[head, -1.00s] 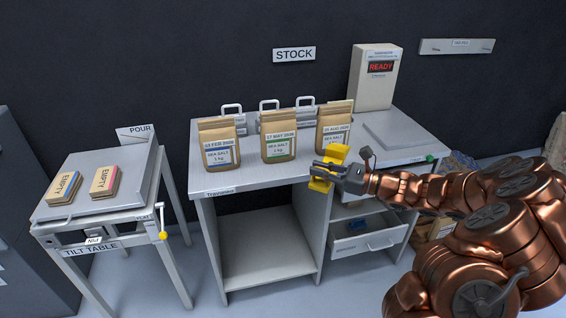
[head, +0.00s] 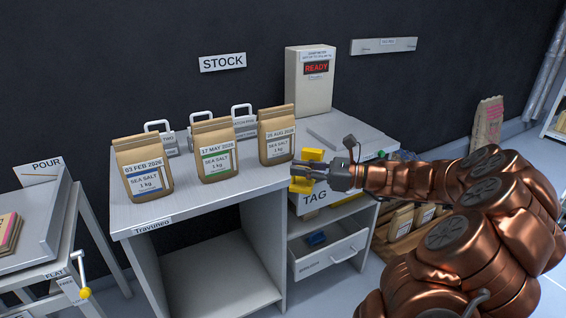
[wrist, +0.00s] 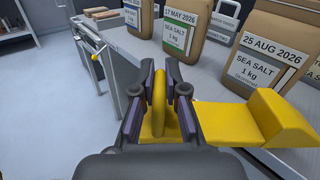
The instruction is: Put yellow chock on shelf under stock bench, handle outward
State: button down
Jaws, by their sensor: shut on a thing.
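My gripper (head: 312,172) is shut on the handle of the yellow chock (head: 312,155). In the wrist view the upright handle stands between the two fingers (wrist: 160,95), and the chock's wedge-shaped body (wrist: 262,118) sticks out to the right. The chock is held near the front of the stock bench (head: 185,207), right of the right-hand salt bag. In the head view my gripper partly hides it.
Several salt bags (head: 214,150) stand on the bench, with handled weights behind. A READY display box (head: 310,80) stands at the back right. An open drawer (head: 330,252) juts out under the bench's right part. The tilt table (head: 35,235) is at the left.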

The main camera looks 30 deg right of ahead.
aim_at(310, 158)
jog(key=w+d+f, duration=0.2)
jog(key=w, duration=0.3)
jog(key=w+d+f, duration=0.2)
jog(key=w+d, duration=0.1)
jog(key=w, duration=0.2)
jog(key=shift+w+d+f+b, duration=0.25)
jog(key=shift+w+d+b, duration=0.05)
jog(key=shift+w+d, duration=0.1)
jog(key=shift+f, duration=0.1)
jog(key=c, duration=1.2)
grip_release()
